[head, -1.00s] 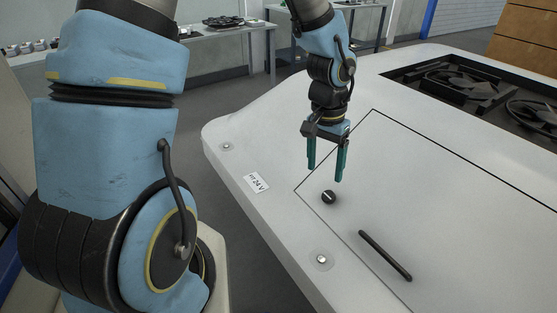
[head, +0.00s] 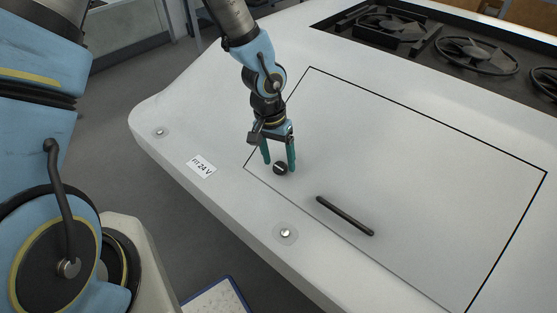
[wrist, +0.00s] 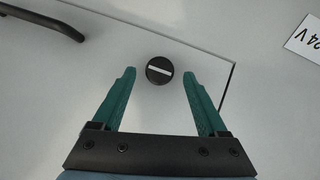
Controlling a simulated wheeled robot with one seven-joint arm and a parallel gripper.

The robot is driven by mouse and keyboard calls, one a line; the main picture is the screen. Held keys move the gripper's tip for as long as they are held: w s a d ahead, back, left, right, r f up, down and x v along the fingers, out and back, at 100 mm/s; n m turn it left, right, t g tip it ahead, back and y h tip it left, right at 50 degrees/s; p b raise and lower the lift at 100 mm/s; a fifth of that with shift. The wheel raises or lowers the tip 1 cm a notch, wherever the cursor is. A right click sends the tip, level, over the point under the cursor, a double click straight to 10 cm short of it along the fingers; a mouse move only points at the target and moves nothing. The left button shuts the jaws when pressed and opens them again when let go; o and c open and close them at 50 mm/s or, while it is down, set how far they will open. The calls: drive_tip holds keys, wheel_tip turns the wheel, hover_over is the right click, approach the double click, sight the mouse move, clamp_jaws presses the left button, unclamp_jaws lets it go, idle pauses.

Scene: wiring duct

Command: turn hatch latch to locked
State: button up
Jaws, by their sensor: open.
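The hatch latch (head: 280,169) is a small round black knob with a white line across its face, near the left corner of the hatch panel (head: 420,170). In the wrist view the latch (wrist: 159,71) lies just beyond and between the fingertips, its line running nearly level with a slight tilt. My gripper (head: 279,165) points down over the latch with its two green fingers apart. In the wrist view my gripper (wrist: 159,72) is open and empty, with a gap on both sides of the latch. Whether the fingertips reach down to the knob's height is unclear.
A black bar handle (head: 345,216) stands on the panel right of the latch. A label reading "24 V" (head: 201,167) and a round metal fastener (head: 285,233) are on the white surface outside the panel. Recessed black fans (head: 476,54) lie at the back.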

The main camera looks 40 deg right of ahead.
drive_tip(key=shift+s+f, duration=0.1)
drive_tip(key=shift+f, duration=0.5)
clamp_jaws()
